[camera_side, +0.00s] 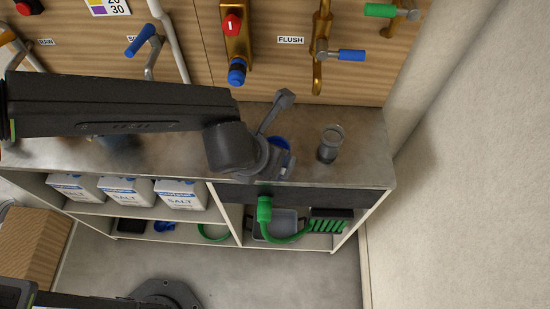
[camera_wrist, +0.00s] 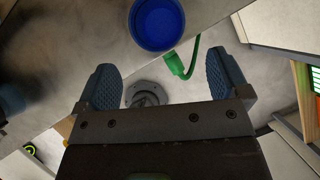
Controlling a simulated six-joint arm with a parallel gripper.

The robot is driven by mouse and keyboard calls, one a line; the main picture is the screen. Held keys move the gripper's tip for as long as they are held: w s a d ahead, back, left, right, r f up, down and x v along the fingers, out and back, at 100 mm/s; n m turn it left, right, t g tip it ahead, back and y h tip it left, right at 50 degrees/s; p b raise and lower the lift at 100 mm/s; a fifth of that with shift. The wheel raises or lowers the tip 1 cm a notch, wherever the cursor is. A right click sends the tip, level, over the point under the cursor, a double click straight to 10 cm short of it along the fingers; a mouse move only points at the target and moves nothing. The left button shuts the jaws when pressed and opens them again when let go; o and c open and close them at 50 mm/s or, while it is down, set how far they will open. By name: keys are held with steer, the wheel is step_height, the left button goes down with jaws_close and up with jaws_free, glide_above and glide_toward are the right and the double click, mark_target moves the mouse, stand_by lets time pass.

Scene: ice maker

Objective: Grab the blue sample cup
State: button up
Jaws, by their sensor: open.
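The blue sample cup (camera_wrist: 157,24) shows in the wrist view at the top, near the counter edge. It looks round and open-topped, seen from above. In the side view only part of its blue rim (camera_side: 281,143) shows behind my gripper. My gripper (camera_wrist: 163,80) is open and empty, with its two blue textured fingers spread wide. The cup lies beyond the fingertips, between them sideways and apart from both. In the side view my gripper (camera_side: 274,162) is low over the front of the counter, close to the cup, and hides much of it.
A grey cup (camera_side: 330,143) stands right of the blue cup on the grey counter (camera_side: 365,160). Valve handles and pipes, with a FLUSH label (camera_side: 290,40), line the wooden back wall. Salt cartons (camera_side: 180,193) and a green hose (camera_side: 265,210) are below the counter top.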

steer(key=x, duration=0.8)
steer(key=shift+w+d, duration=0.15)
steer(key=shift+w, duration=0.1)
steer(key=shift+c, duration=0.2)
steer(key=c, duration=1)
steer(key=shift+r, duration=0.1)
